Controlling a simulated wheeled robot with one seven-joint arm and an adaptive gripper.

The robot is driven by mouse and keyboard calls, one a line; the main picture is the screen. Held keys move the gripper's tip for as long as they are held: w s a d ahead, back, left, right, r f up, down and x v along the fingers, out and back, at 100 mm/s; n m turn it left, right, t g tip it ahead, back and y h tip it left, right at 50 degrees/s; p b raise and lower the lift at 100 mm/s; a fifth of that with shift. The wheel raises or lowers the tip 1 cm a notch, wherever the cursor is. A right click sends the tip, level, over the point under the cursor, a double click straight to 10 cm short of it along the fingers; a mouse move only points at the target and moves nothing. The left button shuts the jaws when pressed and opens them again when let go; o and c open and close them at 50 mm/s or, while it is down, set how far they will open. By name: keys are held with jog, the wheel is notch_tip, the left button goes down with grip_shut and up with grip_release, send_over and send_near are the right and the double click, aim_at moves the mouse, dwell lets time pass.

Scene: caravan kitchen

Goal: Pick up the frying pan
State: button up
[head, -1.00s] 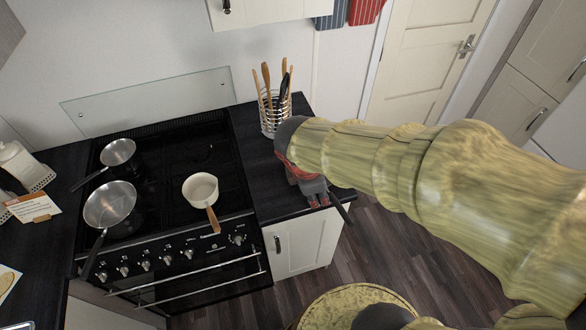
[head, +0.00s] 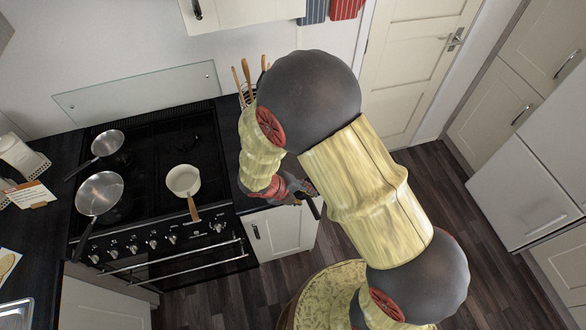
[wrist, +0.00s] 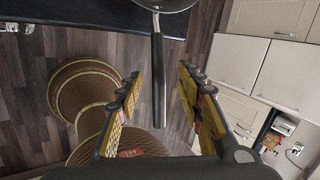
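The frying pan shows in the wrist view as a shiny metal body (wrist: 172,4), cut off at the top edge, with a long black handle (wrist: 158,75) pointing back towards my gripper. In the head view, the black handle (head: 312,207) juts past the front edge of the counter right of the stove; my arm hides the pan's body. My gripper (wrist: 158,84) is open, one finger on each side of the handle, with clear gaps on both sides. I cannot tell how far the fingers are from it in depth. My gripper also shows in the head view (head: 300,190).
A white saucepan (head: 183,181) and two metal pans, a larger (head: 99,193) and a smaller (head: 107,143), stand on the stove (head: 150,205). A utensil holder (head: 246,92) stands behind my arm. The floor (head: 420,180) to the right is clear.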

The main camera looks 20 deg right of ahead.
aim_at(307, 198)
jog(key=x, duration=0.4)
jog(key=shift+s+f+b, duration=0.1)
jog(key=shift+f+b, duration=0.1)
jog(key=shift+b, duration=0.1)
jog(key=shift+c, duration=0.5)
jog(key=c, duration=0.8)
grip_shut()
